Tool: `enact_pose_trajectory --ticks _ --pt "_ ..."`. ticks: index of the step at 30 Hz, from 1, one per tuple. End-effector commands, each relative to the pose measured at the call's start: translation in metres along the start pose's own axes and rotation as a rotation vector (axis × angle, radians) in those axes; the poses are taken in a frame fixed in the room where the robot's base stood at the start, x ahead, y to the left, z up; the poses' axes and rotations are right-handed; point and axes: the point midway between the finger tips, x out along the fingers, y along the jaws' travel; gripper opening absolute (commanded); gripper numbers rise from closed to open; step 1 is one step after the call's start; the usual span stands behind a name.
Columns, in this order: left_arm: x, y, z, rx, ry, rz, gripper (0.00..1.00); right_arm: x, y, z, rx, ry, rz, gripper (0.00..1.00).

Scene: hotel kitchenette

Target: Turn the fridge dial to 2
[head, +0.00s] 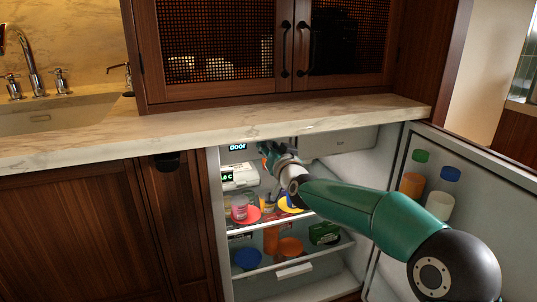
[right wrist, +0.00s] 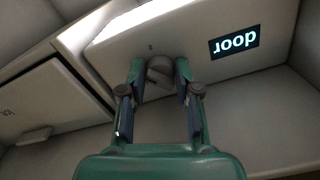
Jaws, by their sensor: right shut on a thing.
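The grey round fridge dial (right wrist: 160,72) sits on the panel inside the open fridge, in the right wrist view. My right gripper (right wrist: 160,70) has a finger on each side of the dial and is shut on it. A small mark shows on the panel beside the dial, too small to read, so I cannot tell its setting. In the head view my right gripper (head: 272,152) is at the top of the fridge interior and hides the dial. My left gripper is not in view.
A lit display (head: 238,147) reads "door" beside the dial. The fridge door (head: 468,195) stands open at the right, with jars in it. The marble counter (head: 200,124) overhangs the fridge; a freezer flap (right wrist: 50,108) is nearby.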

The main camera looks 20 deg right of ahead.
Motion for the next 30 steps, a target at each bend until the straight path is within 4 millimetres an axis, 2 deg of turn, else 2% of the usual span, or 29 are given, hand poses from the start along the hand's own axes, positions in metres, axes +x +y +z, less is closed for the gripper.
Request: enact_pose_trajectory --ticks 1,6,18,30 --pt "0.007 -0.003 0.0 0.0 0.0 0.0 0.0 0.0 0.001 0.003 0.044 0.001 0.0 0.0" --pt "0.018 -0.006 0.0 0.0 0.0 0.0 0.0 0.0 0.002 0.003 0.207 0.001 0.001 0.0" --pt "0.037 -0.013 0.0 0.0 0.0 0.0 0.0 0.0 0.001 0.002 0.548 0.0 0.002 0.0" --pt "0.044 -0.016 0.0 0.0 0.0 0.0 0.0 0.0 0.002 0.001 0.709 0.0 0.004 0.0"
